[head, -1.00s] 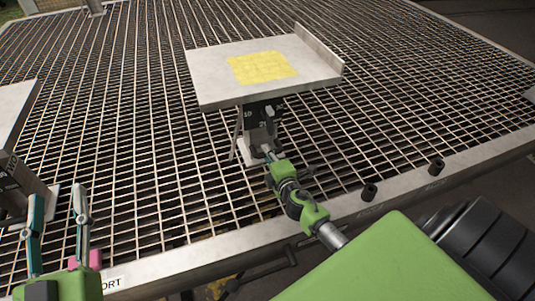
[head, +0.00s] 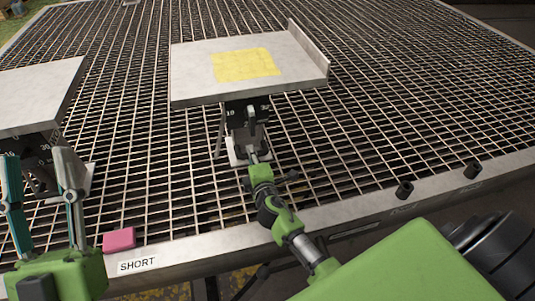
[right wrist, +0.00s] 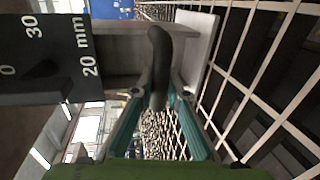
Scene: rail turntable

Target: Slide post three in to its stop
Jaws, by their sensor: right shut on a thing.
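A post (head: 238,113) with a black scale plate stands on the grating and carries a pale plate (head: 200,88) with a yellow patch. No post number is legible. My right gripper (head: 255,157) is at this post's front. In the right wrist view its fingers (right wrist: 158,95) are shut on a dark upright handle (right wrist: 159,58). The scale (right wrist: 50,50) beside it reads 20 mm and 30; how far in the post sits cannot be told. My left gripper (head: 38,158) is open and empty at the lower left, in front of the left post.
Another pale plate (head: 35,100) on a similar post stands at the left. A pink block (head: 119,239) and a SHORT label (head: 138,265) are on the front rail. Two black short tubes (head: 404,190) (head: 472,170) stand at the right. Open grating surrounds the posts.

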